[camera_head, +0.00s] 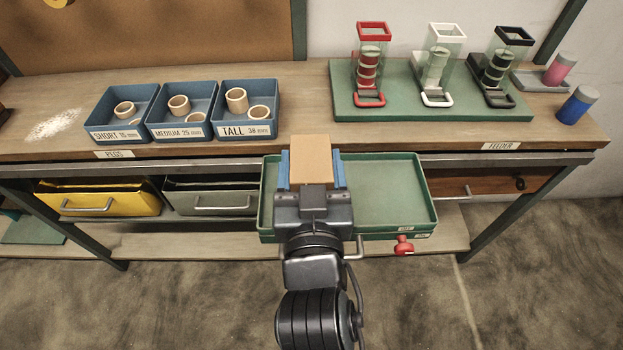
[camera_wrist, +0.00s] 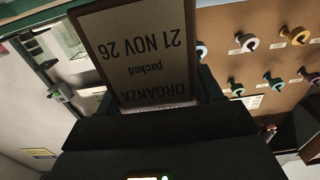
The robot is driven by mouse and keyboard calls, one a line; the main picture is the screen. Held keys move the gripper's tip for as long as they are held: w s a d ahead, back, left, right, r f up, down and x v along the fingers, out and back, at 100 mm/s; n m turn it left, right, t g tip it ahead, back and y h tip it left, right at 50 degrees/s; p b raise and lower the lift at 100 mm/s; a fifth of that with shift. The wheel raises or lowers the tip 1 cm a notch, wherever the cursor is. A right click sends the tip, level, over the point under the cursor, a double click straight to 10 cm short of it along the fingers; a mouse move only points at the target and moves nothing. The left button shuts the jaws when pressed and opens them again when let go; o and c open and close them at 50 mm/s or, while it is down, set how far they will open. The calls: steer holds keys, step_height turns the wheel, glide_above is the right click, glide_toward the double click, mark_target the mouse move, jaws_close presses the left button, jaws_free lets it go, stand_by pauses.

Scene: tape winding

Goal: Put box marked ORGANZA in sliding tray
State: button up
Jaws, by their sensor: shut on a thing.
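The ORGANZA box is brown cardboard and shows in the head view (camera_head: 311,160) between the blue fingers of my gripper (camera_head: 311,172). In the wrist view its label side (camera_wrist: 140,50) reads ORGANZA, packed, 21 NOV 26, upside down. My gripper is shut on the box. The green sliding tray (camera_head: 385,190) is pulled out from under the bench top. My gripper and the box show over its left part, and my arm hides some of the tray. The visible tray floor is bare. I cannot tell how high above the tray the box is.
Three blue peg bins (camera_head: 182,132) stand on the bench at left. A green feeder base (camera_head: 432,112) with red, white and black holders stands at right. Yellow (camera_head: 98,205) and grey drawers (camera_head: 210,203) are left of the tray.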

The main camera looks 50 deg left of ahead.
steer(key=shift+f, duration=1.7)
steer(key=shift+b, duration=0.3)
steer(key=shift+f, duration=0.15)
steer(key=o, duration=1.1)
steer(key=shift+o, duration=0.2)
steer(key=shift+r, duration=0.2)
steer(key=v, duration=1.2)
